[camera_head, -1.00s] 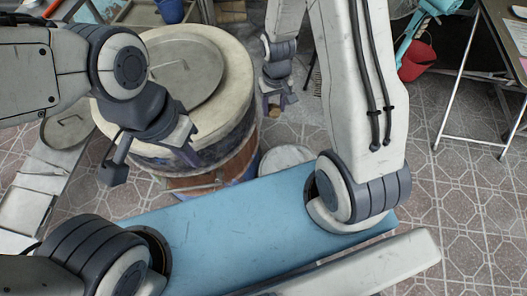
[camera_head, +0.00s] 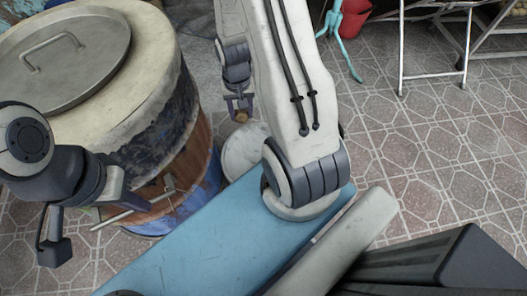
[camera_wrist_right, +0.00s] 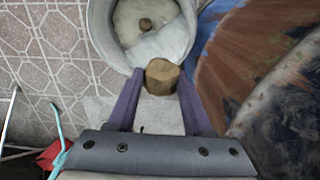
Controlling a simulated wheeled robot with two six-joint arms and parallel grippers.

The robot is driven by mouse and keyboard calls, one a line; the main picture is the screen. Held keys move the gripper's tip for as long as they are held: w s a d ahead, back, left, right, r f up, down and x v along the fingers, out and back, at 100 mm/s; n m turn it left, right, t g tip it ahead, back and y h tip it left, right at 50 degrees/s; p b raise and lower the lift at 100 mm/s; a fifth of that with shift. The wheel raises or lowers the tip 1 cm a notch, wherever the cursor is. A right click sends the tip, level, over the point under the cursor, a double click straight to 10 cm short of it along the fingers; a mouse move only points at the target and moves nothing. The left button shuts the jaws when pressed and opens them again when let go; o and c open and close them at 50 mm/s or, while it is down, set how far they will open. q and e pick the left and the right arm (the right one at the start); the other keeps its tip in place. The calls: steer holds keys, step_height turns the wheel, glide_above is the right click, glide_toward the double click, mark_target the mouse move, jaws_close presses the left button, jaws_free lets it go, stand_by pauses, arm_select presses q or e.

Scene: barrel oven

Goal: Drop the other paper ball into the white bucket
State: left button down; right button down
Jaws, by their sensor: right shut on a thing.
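The white bucket (camera_head: 240,150) stands on the floor beside the barrel oven, partly hidden by my right arm. My right gripper (camera_head: 240,108) points down above the bucket. It is shut on another brown paper ball (camera_wrist_right: 162,76), which appears near the bucket's rim in the right wrist view. My left gripper (camera_head: 92,226) is open and empty in front of the barrel.
The barrel oven (camera_head: 185,115) with its metal lid (camera_head: 75,55) fills the upper left, close to the bucket. A red bucket (camera_head: 355,15) and a white-legged table (camera_head: 435,73) stand at the back. The tiled floor (camera_head: 430,150) on the right is clear.

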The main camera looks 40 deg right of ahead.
steer(key=s+d+f+m+b, duration=0.2)
steer(key=f+b, duration=0.9)
steer(key=s+d+f+m+b, duration=0.2)
steer(key=d+f+b, duration=0.1)
steer(key=f+b, duration=0.8)
steer(key=shift+f+m, duration=0.4)
steer(key=shift+f, duration=0.35)
steer(key=shift+d, duration=0.1)
steer(key=shift+c, duration=1.2)
jaws_free()
step_height(320, 180, up, 10)
steer(key=p, duration=0.5)
steer(key=shift+r+p, duration=0.25)
steer(key=shift+p, duration=0.05)
